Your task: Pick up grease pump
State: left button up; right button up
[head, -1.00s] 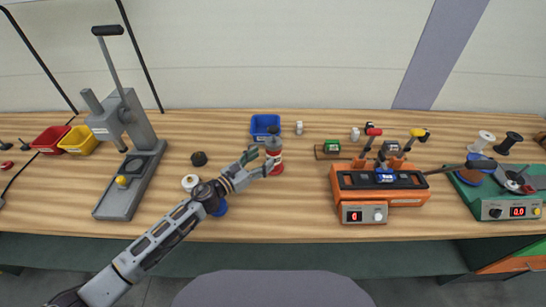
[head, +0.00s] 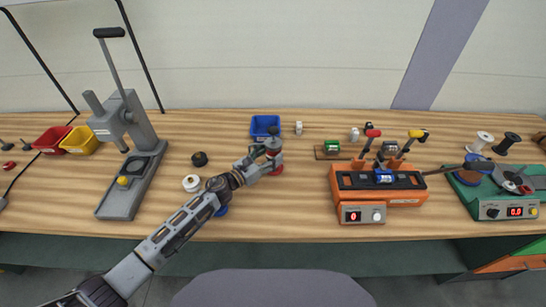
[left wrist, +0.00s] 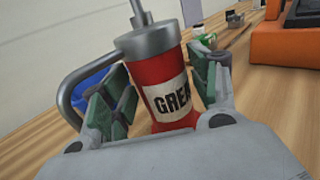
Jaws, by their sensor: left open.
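The grease pump (head: 275,145) stands upright on the wooden bench, with a red body, grey metal cap and handle. In the left wrist view the grease pump (left wrist: 182,76) shows a cream label reading "GREA", its end cut off. My left gripper (head: 268,152) reaches it from the left in the head view and partly covers it. In the left wrist view the green-padded fingers of my left gripper (left wrist: 160,95) are open, one on each side of the red body. Whether the pads touch it is not clear. My right gripper is not in view.
A blue bin (head: 264,124) stands just behind the pump. An orange machine (head: 372,190) with levers stands to the right. A grey lever press (head: 130,160) stands at left.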

pick_arm(q)
jog(key=shift+w+d, duration=0.2)
dwell(0.4)
grip_shut()
jog(key=shift+r, duration=0.15)
